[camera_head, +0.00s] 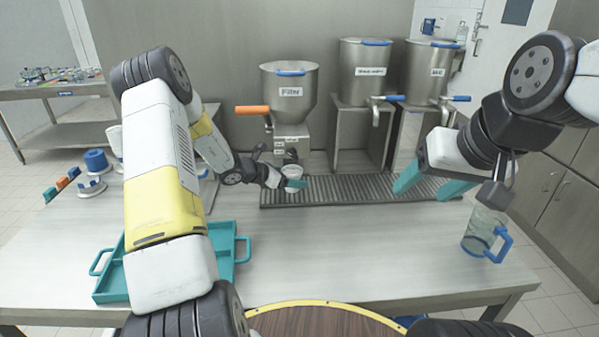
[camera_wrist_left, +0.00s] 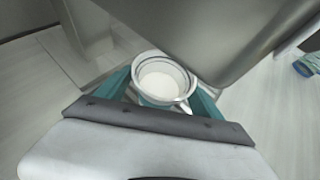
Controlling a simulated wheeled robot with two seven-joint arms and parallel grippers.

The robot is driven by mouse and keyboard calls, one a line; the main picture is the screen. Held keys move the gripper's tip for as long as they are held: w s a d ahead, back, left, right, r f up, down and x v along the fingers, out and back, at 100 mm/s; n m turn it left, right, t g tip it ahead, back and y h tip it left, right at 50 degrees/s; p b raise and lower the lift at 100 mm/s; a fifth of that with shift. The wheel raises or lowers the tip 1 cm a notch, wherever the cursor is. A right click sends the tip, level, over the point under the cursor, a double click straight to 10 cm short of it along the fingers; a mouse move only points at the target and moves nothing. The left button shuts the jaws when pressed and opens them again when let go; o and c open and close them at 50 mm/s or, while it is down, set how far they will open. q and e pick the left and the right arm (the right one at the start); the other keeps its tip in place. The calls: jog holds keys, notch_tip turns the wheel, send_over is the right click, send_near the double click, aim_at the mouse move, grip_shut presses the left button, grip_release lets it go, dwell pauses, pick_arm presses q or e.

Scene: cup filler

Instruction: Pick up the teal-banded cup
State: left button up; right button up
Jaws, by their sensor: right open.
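A white cup (camera_head: 294,172) with a dark line inside its rim is below the funnel-shaped dispenser at the back of the table. In the left wrist view the cup (camera_wrist_left: 163,80) is upright, with pale contents and a greyish-teal band partly visible low on its side. My left gripper (camera_head: 292,183) has its teal fingers on both sides of the cup and appears shut on it. In the left wrist view the left gripper (camera_wrist_left: 162,96) hides the cup's lower part. My right gripper (camera_head: 430,185) is open and empty at the right, above the drip grate's end.
The dispenser (camera_head: 290,100) has an orange handle. Two steel tanks (camera_head: 366,75) (camera_head: 432,78) with blue-handled taps stand right of it. A ribbed grate (camera_head: 345,190) lies below. A clear blue-handled jug (camera_head: 478,232) is at the right edge, a teal tray (camera_head: 112,283) front left.

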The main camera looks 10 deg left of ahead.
pick_arm(q)
jog(key=c, duration=1.3)
jog(key=shift+r, duration=0.1)
